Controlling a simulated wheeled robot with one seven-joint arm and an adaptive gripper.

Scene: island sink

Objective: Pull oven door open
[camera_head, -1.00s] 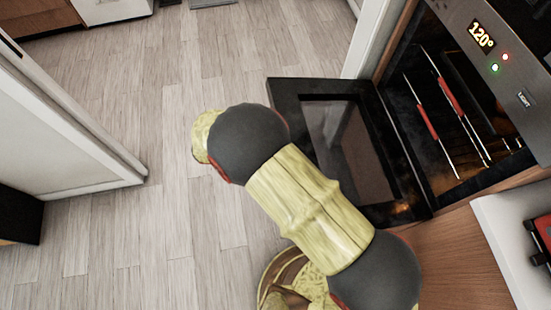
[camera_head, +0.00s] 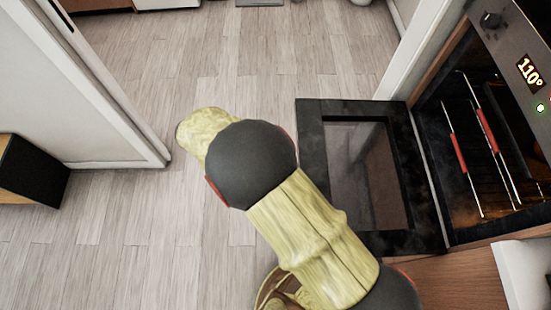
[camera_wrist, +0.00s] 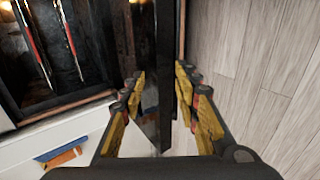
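The oven door (camera_head: 309,160), black-framed with a dark glass pane, stands wide open, swung down from the oven (camera_head: 500,75). The oven's lit inside shows wire racks with red parts. In the wrist view the door (camera_wrist: 166,45) shows nearly edge-on as a dark upright strip. My gripper (camera_wrist: 160,82) has its yellow fingers spread on either side of this strip. A gap shows at the left finger; contact at the right finger is unclear. In the head view my arm hides the gripper and part of the door. The door's handle is not clearly visible.
The oven display (camera_head: 530,73) reads 110°. A white wall or panel edge (camera_head: 120,95) stands at the left, with a dark box (camera_head: 30,170) below it. Wooden floor (camera_head: 270,60) is clear between it and the door. A white counter corner (camera_head: 525,275) is at lower right.

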